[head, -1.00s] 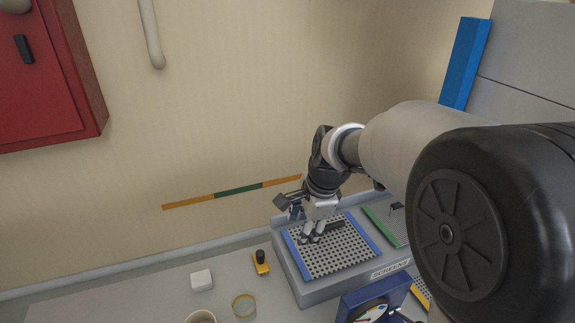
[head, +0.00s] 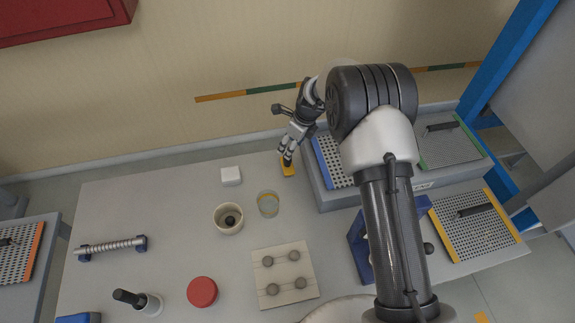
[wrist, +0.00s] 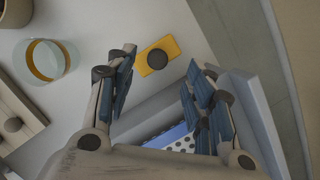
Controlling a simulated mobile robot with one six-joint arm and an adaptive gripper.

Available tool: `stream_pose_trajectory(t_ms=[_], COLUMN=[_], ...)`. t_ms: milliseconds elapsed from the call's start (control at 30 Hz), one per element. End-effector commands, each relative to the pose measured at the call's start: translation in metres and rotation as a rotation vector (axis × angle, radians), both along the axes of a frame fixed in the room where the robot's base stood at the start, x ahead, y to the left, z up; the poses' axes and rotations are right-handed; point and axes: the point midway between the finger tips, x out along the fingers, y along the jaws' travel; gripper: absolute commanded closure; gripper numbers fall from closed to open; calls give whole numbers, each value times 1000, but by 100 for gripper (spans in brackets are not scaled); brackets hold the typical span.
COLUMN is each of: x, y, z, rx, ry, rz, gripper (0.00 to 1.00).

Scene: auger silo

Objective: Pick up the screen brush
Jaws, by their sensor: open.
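The likely screen brush is a small yellow block with a black knob on top (head: 288,170), lying on the grey bench just left of the screen stand. It also shows in the wrist view (wrist: 170,47), flat on the bench, its dark knob facing up. My gripper (head: 287,158) is over it, partly hiding it in the head view. In the wrist view my gripper (wrist: 163,68) is open and empty. The yellow block appears beyond and between the fingertips, with no visible contact. The exact height above it is hard to tell.
A clear ring (head: 268,204), a cream cup (head: 228,219) and a white block (head: 231,176) stand close by on the left. The raised grey stand with a blue-edged screen (head: 333,163) is just right. The wall runs behind the bench (head: 180,210).

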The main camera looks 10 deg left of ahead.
Motion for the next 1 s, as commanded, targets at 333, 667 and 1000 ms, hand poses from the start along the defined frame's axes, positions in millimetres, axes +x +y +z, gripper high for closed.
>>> stream_pose_trajectory(t_ms=[333, 667, 1000], x=[2, 2, 3], y=[8, 13, 14], z=[-34, -79, -82], rx=[0, 0, 0], ry=[0, -1, -2], rz=[1, 2, 2], gripper=[52, 52, 54])
